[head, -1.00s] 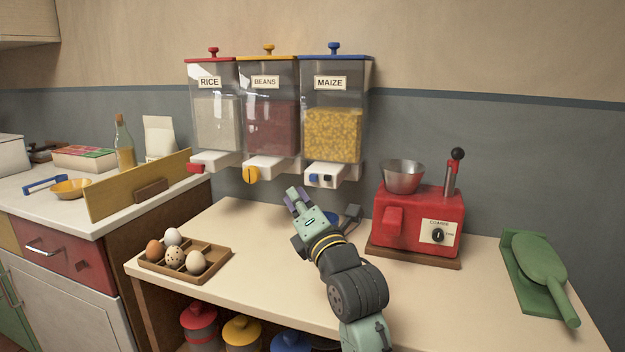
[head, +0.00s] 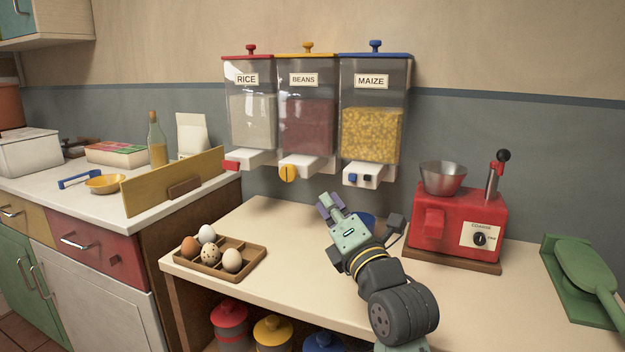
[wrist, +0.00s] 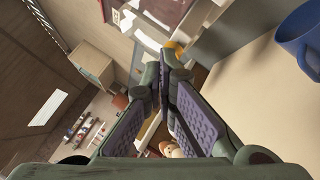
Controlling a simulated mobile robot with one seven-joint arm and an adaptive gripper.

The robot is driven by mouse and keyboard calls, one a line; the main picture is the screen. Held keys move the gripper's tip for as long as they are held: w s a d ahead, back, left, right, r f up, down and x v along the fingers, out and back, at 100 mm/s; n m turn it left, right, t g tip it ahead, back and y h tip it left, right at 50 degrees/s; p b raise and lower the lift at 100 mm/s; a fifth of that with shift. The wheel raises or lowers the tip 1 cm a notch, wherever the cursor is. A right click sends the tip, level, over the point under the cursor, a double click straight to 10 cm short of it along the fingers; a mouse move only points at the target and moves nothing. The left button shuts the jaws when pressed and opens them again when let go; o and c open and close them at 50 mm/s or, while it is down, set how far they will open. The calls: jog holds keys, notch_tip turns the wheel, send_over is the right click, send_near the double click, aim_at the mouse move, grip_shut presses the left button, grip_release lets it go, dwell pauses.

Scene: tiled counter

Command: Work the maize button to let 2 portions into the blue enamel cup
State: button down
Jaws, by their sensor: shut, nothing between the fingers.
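The maize dispenser (head: 371,115) hangs at the right of three labelled wall dispensers. It has a blue lid and is partly full of yellow maize. The blue cup (head: 368,218) stands on the counter below, mostly hidden behind my gripper in the head view. It also shows at the upper right of the wrist view (wrist: 302,42); its contents are not visible. My gripper (head: 329,204) is shut and empty, left of the cup and below the spout, apart from the buttons.
The rice (head: 249,115) and beans (head: 304,120) dispensers hang to the left. A red grinder (head: 457,222) with a metal bowl stands at the right. An egg tray (head: 222,268) sits at the counter's left, a green scoop (head: 588,275) at the far right. The front counter middle is clear.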

aim_at(353, 177)
jog(key=shift+d, duration=0.1)
dwell(0.3)
jog(key=w+d, duration=0.2)
jog(key=w, duration=0.6)
jog(key=shift+w+d, duration=0.15)
jog(key=shift+d, duration=0.15)
jog(key=shift+w+d+b, duration=0.1)
jog(key=shift+w+b, duration=0.1)
jog(key=shift+b, duration=0.1)
dwell(1.1)
jog(key=shift+w, duration=0.2)
jog(key=shift+w+d+b, duration=0.1)
jog(key=shift+b, duration=0.2)
jog(key=shift+w+d+r+b, duration=0.1)
jog(key=shift+w+r+b, duration=0.3)
jog(key=shift+r, duration=0.1)
dwell(1.3)
